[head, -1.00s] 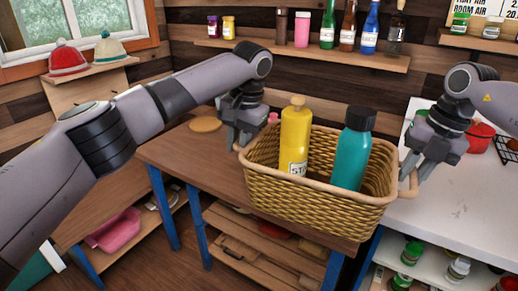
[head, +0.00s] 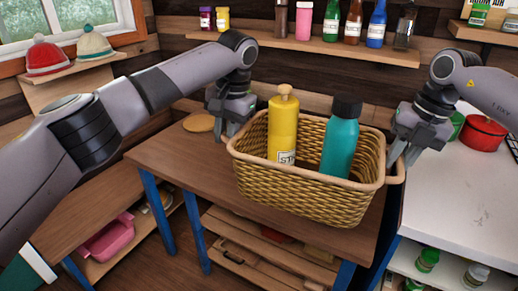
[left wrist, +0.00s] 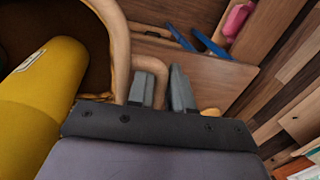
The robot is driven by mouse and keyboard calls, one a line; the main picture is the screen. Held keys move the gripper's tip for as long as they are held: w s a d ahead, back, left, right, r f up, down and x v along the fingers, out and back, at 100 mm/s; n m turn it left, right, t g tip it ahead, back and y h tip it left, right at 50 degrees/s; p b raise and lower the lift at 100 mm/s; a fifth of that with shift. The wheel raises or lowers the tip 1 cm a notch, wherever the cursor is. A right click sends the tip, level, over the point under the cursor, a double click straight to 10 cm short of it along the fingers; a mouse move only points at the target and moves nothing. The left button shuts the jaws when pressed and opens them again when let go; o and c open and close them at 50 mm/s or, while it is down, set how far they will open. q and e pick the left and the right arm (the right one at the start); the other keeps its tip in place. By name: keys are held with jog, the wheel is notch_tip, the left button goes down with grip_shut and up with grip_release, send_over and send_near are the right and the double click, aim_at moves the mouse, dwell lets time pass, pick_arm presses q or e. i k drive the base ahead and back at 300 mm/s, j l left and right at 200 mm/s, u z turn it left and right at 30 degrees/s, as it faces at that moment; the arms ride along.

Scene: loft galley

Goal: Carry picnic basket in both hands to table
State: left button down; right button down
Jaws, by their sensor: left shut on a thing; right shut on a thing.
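The wicker picnic basket (head: 300,197) is upright between my grippers, over the wooden table (head: 165,157) in the head view. I cannot tell whether its underside touches the tabletop. A yellow bottle (head: 283,135) and a teal bottle with a black cap (head: 340,148) stand in it. My left gripper (head: 226,134) is shut on the left handle. The left wrist view shows this handle (left wrist: 122,72) at the fingers (left wrist: 160,88), with the yellow bottle (left wrist: 42,95) beside it. My right gripper (head: 400,160) is shut on the right handle (head: 398,172).
A white counter (head: 450,200) with a red pot (head: 483,134) adjoins on the right. A wall shelf (head: 340,47) with several bottles is behind. A round tan board (head: 198,122) lies at the table's back left. The table's left part is clear.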

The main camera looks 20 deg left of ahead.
aim_at(220, 157)
jog(key=i+j, duration=0.3)
jog(key=j, duration=0.15)
jog(key=i+j, duration=0.25)
jog(key=j, duration=0.2)
jog(key=i+j, duration=0.3)
jog(key=j, duration=0.15)
jog(key=i+j, duration=0.3)
jog(key=j, duration=0.2)
